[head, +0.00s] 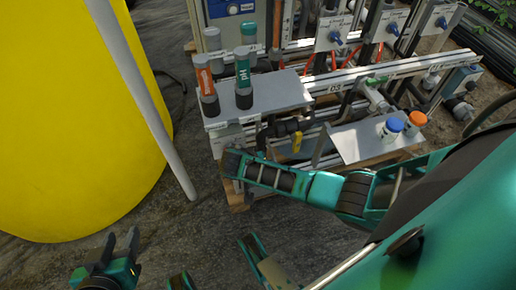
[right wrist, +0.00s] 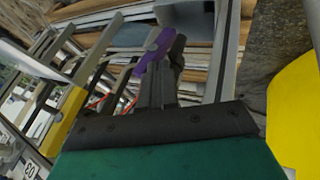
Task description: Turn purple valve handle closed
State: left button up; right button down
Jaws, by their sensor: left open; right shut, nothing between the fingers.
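The purple valve handle (right wrist: 154,51) shows in the right wrist view, just at the fingertips of my right gripper (right wrist: 167,68). The handle is tilted and partly overlapped by the dark fingers. The fingers are shut with nothing between them; I cannot tell whether they touch the handle. In the head view my right arm reaches in from the right to the low front of the skid, and I cannot make out the purple handle there. My left gripper (head: 120,246) is open and empty at the lower left, over the ground and away from the skid.
A yellow valve handle (head: 296,142) hangs beside my right arm. A grey shelf (head: 275,92) holds orange- and green-labelled tubes. A lower plate (head: 355,145) holds blue- and orange-capped bottles. A big yellow tank (head: 70,110) and a slanting grey pole (head: 140,90) stand left.

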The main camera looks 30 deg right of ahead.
pick_arm(q)
jog(key=shift+r, duration=0.1)
pick_arm(e)
jog(key=shift+d+r, duration=0.1)
pick_arm(q)
jog(key=shift+a+p, duration=0.25)
jog(key=shift+p, duration=0.15)
pick_arm(e)
jog(key=shift+d, duration=0.1)
